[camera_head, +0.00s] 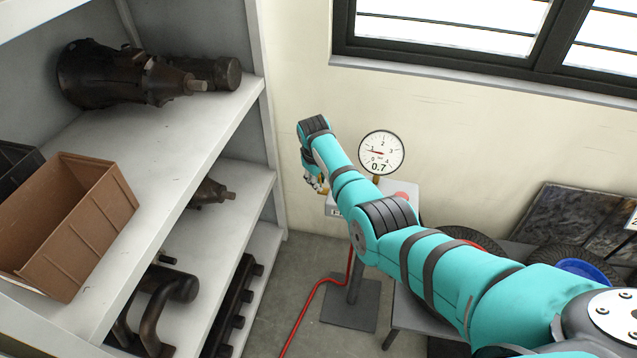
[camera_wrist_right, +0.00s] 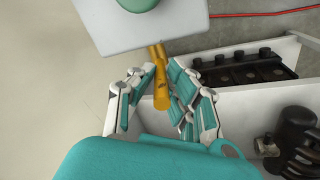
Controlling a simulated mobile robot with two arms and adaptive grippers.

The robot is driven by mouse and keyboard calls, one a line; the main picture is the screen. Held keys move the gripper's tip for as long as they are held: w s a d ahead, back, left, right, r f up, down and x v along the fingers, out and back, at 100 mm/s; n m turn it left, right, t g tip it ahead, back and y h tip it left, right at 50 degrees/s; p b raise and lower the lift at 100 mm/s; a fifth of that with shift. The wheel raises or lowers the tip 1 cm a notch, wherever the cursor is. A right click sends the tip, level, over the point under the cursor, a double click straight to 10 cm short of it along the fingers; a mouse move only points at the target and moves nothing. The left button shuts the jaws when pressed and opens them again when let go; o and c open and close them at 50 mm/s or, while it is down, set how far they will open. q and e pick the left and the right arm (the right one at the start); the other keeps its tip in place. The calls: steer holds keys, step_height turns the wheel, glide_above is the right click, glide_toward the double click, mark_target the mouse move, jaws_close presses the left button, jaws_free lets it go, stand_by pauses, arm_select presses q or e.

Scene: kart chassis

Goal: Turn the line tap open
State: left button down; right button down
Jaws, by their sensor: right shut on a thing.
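The line tap (camera_wrist_right: 161,88) is yellow and shows in the right wrist view, at the edge of a pale grey box (camera_wrist_right: 112,30). My right gripper (camera_wrist_right: 155,76) has its fingers on both sides of the tap's handle and is shut on it. The handle points away from the box, towards my palm. In the head view my right gripper (camera_head: 316,184) is mostly hidden behind my arm, at the left side of the box (camera_head: 404,190). A round pressure gauge (camera_head: 381,152) above the box reads 0.7. My left gripper is not in view.
A shelf unit (camera_head: 205,122) with a brown bin (camera_head: 68,225) and dark metal parts stands at left. A red hose (camera_head: 312,297) runs over the floor by the stand's base plate (camera_head: 350,305). A bench with wheels stands at right, beyond my arm.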

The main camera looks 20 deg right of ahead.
steer(key=c, duration=1.6)
jaws_free()
steer(key=shift+d+f, duration=0.1)
steer(key=shift+r, duration=0.65)
steer(key=v, duration=1.1)
steer(key=shift+w+f, duration=0.1)
steer(key=shift+f, duration=0.05)
